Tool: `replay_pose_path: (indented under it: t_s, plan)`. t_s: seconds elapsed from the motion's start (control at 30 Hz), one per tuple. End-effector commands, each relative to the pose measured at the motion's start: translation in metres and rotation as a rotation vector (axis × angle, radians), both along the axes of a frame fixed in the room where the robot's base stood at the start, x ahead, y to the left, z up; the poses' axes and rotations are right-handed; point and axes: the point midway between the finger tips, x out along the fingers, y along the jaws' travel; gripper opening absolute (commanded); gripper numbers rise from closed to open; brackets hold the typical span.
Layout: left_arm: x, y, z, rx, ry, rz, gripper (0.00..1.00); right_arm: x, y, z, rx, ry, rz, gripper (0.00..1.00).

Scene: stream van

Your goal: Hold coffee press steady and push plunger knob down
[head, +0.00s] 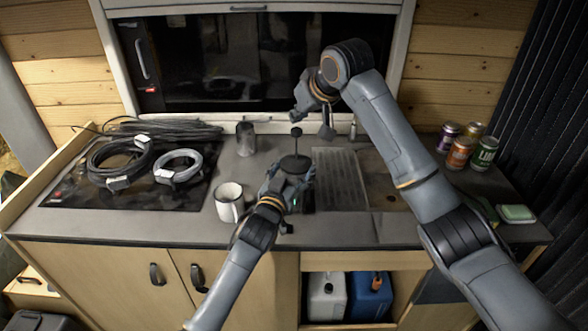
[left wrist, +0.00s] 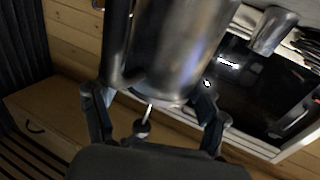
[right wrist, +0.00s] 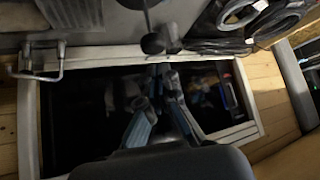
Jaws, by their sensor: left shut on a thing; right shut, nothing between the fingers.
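The coffee press (head: 296,163) stands upright on the counter, its dark lid showing above my left gripper (head: 287,184). The left gripper is shut around its body. In the left wrist view the shiny metal body (left wrist: 165,45) fills the space between the fingers (left wrist: 152,100). The plunger knob (head: 296,132) stands on a raised rod well above the lid. It also shows in the right wrist view (right wrist: 152,43). My right gripper (head: 296,116) is shut and empty, just above the knob, with a small gap seeming to separate them.
A white mug (head: 229,202) stands left of the press and a metal cup (head: 245,139) behind it. Coiled cables (head: 178,166) lie on the dark hob at left. Several cans (head: 459,153) and a green sponge (head: 516,213) are at right. A ridged drainer (head: 340,180) lies beside the press.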

Motion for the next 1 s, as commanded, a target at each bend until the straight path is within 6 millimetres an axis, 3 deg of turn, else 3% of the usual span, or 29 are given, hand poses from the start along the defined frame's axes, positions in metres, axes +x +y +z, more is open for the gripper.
replay_pose_path:
  t_s: [0.43,1.0]
  plan:
    - [0.0,0.0,-0.002,0.001,0.003,0.0,0.17,0.0,0.0,-0.001,0.0,0.0,0.0,0.0]
    - [0.0,0.0,-0.002,0.001,0.003,0.0,0.17,0.0,0.0,-0.025,-0.002,0.001,-0.001,0.0]
